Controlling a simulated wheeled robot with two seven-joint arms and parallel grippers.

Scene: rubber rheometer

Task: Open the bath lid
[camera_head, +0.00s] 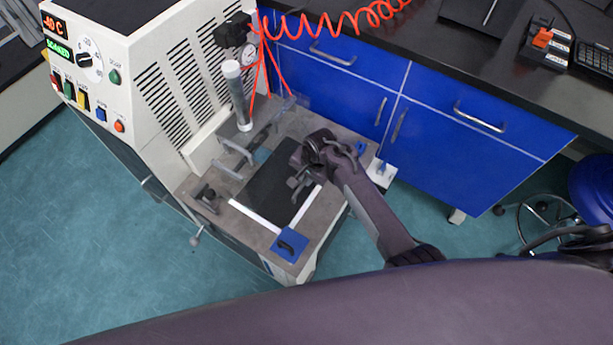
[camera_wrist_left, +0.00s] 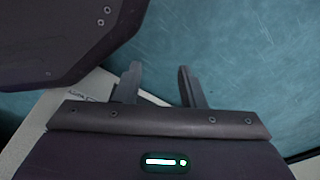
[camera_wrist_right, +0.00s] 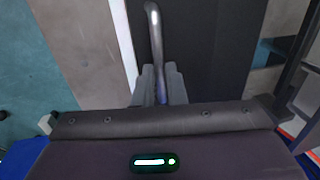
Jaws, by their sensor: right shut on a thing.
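The bath lid (camera_head: 262,203) is a dark flat panel set in the grey-brown top of the machine, with white strips along two edges. It looks flat, lying in the opening. My right gripper (camera_head: 298,182) is over its right side. In the right wrist view the gripper (camera_wrist_right: 160,88) is shut on a grey bar-like handle (camera_wrist_right: 155,38) that runs over the dark lid (camera_wrist_right: 215,40). The wrist hides part of the lid in the head view. My left gripper (camera_wrist_left: 158,85) is open and empty in the left wrist view, apart from the lid; it is out of the head view.
The white machine body (camera_head: 165,60) with vents and a control panel stands behind the lid. A grey cylinder (camera_head: 237,95), red tubing (camera_head: 335,22) and clamps rise near it. A blue corner block (camera_head: 289,245) is at the front. Blue cabinets (camera_head: 440,120) border the right; floor is free at left.

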